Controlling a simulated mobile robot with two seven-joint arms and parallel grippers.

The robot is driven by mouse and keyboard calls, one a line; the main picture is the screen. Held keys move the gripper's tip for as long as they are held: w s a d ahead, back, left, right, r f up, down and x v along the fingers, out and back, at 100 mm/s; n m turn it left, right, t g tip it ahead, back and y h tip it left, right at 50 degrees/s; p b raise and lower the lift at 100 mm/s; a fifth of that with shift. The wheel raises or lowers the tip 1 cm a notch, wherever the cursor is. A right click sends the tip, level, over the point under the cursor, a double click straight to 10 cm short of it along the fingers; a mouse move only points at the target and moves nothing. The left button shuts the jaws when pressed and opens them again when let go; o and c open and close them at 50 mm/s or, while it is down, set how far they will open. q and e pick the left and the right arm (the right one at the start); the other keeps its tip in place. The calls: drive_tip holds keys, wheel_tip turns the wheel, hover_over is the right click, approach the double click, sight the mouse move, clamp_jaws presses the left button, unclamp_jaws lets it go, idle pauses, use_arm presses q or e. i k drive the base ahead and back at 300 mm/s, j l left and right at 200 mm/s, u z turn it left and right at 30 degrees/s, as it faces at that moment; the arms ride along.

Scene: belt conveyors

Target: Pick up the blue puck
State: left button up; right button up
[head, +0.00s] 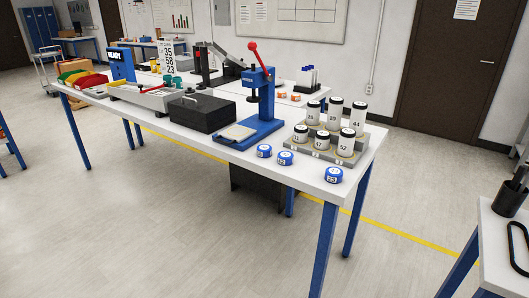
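Three blue pucks with white numbered labels lie on the front edge area of the white workbench (215,145) in the head view. The left puck (264,151) and the middle puck (285,158) lie close together. The right puck (334,174) lies apart from them, near the bench's front right corner. The small numbers on them are hard to read. Neither of my grippers is in view.
A stepped grey rack (323,157) with several white cylinders stands behind the pucks. A blue press (262,95) with a red lever and a black block (203,113) stand to their left. Another table (497,248) is at right. The floor (170,220) in front is clear.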

sight(263, 150)
drive_tip(key=i+j+z, duration=0.1)
drive_tip(key=z, duration=0.25)
drive_tip(key=j+z, duration=0.1)
drive_tip(key=z, duration=0.3)
drive_tip(key=i+j+z, duration=0.1)
drive_tip(key=z, duration=0.25)
drive_tip(key=i+j+z, duration=0.25)
drive_tip(key=j, duration=0.3)
drive_tip(key=j+z, duration=0.25)
drive_tip(key=j, duration=0.25)
